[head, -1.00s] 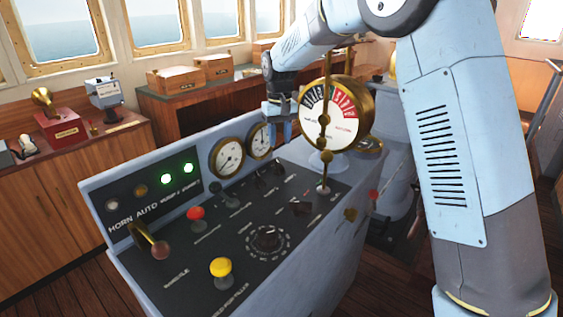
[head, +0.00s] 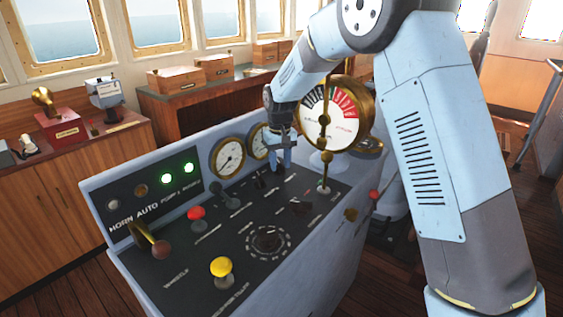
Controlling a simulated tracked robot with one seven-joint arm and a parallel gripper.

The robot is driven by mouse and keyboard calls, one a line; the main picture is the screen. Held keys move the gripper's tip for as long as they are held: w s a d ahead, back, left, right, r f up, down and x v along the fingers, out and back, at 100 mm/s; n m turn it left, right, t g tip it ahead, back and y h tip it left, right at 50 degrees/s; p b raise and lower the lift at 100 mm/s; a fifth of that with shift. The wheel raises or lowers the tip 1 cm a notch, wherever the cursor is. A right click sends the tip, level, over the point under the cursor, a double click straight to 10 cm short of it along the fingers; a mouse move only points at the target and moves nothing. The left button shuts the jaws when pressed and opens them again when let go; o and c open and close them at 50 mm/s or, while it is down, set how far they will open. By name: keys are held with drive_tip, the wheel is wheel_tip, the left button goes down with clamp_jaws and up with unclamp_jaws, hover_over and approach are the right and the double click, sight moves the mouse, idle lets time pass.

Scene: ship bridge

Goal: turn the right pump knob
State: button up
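The sloped control console (head: 200,283) stands in the middle of the head view. A small dark knob (head: 260,182) sits on its panel below the two gauges. A second dark knob to its right, seemingly the right pump knob, is largely hidden behind my gripper (head: 283,165). My gripper points down at this spot, its fingertips close to the panel. I cannot tell whether it touches or encloses the knob, or how far apart the fingers are. Two green lamps (head: 178,173) are lit on the upright panel at the left.
A brass telegraph dial (head: 328,118) stands just right of my gripper. A red button (head: 196,214), a yellow button (head: 221,267), a brass lever (head: 148,239) and a round dial (head: 268,240) occupy the rest of the panel.

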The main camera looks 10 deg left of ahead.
clamp_jaws()
drive_tip(key=shift+d, duration=0.25)
drive_tip(key=shift+a, duration=0.15)
drive_tip(key=shift+n, duration=0.3)
drive_tip(key=n, duration=0.5)
drive_tip(key=shift+w+n, duration=0.15)
drive_tip(key=shift+n, duration=0.15)
drive_tip(key=n, duration=0.5)
drive_tip(key=shift+w+r, duration=0.1)
drive_tip(key=shift+a+n, duration=0.1)
drive_tip(key=shift+n, duration=0.2)
